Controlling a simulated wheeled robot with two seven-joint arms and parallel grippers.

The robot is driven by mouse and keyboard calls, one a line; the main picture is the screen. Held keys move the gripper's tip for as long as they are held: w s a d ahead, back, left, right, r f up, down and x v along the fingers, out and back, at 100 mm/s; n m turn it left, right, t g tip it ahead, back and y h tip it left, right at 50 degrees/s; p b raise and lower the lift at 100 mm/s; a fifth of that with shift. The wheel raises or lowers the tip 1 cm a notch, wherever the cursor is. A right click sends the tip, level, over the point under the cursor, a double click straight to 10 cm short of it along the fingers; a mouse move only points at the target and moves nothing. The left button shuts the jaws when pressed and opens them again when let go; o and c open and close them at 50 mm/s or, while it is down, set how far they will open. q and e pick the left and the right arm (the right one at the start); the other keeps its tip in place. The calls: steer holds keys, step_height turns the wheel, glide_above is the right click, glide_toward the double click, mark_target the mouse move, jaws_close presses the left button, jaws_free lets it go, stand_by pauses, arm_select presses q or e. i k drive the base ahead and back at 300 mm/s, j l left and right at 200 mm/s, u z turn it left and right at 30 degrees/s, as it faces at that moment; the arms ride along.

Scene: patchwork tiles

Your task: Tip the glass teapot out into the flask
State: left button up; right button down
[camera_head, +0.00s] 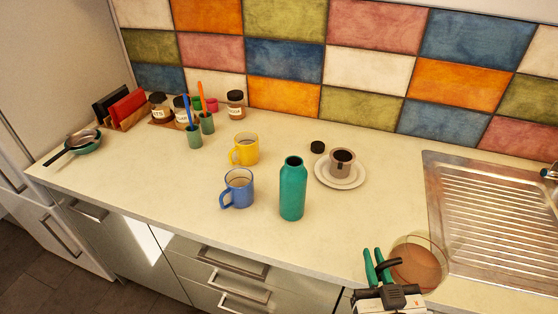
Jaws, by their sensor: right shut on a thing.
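The flask (292,190) is a teal bottle standing upright near the middle of the counter. Its top looks dark and open. A small black cap (317,147) lies behind it to the right. The glass teapot (420,263) is at the lower right, round and clear, with brown liquid inside. My right gripper (378,268), with green fingers, is shut on the teapot's dark handle, in front of the sink's left edge. The teapot is right of the flask and apart from it. Its spout cannot be made out. My left gripper is not in view.
A blue mug (238,187) and a yellow mug (244,149) stand left of the flask. A brownish cup (342,162) sits on a white saucer (341,182) behind it. The sink's drainboard (490,215) is at right. The counter between flask and teapot is clear.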

mark_target(294, 174)
steer(key=l+u, duration=0.1)
steer(key=u, duration=0.25)
steer(key=l+u, duration=0.15)
steer(key=u, duration=0.2)
steer(key=k+u, duration=0.15)
steer(key=u, duration=0.2)
steer(key=k+l, duration=0.2)
steer(key=l, duration=0.15)
steer(key=k+l, duration=0.25)
